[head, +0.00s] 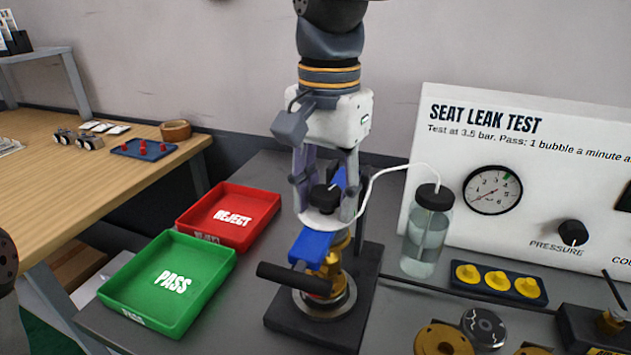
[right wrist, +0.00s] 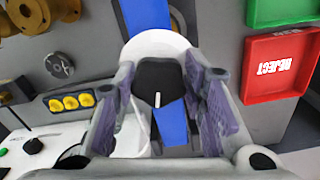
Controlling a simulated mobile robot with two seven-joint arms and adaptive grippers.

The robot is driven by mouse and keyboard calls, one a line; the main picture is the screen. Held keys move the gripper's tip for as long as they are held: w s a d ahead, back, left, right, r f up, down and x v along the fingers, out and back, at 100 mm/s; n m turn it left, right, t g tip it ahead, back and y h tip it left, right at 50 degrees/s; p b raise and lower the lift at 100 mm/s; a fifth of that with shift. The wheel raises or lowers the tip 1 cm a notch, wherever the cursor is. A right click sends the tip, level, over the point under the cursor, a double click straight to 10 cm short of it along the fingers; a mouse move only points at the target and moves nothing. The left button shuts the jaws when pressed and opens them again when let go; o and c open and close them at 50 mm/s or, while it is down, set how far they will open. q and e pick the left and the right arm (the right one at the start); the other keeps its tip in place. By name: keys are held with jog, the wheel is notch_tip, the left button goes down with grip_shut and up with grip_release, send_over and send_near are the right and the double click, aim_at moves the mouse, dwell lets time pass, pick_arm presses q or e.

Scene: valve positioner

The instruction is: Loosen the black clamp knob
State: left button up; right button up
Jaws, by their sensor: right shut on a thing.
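The black clamp knob (head: 324,198) sits on top of a white round part (head: 320,218) above the blue bar (head: 311,245) of the test fixture. My right gripper (head: 326,190) points down from above, with its fingers on both sides of the knob, shut on it. In the right wrist view the knob (right wrist: 158,80) shows between the two grey-purple fingers, with a white line on its near side. Below the bar stands a brass valve (head: 328,280) with a black handle (head: 294,279). My left gripper is not in view.
A red REJECT tray (head: 263,240) and a green PASS tray (head: 118,287) lie left of the fixture. A white tube runs to a water bottle (head: 428,235) close on the right. The test panel (head: 560,140) with its gauge stands behind. Yellow parts (head: 497,282) lie right.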

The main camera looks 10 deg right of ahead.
grip_shut()
jog(key=n, duration=1.1)
jog(key=shift+s, duration=0.1)
jog(key=n, duration=0.2)
jog(key=shift+f+n, duration=0.2)
jog(key=shift+n, duration=0.2)
jog(key=o, duration=1)
grip_release()
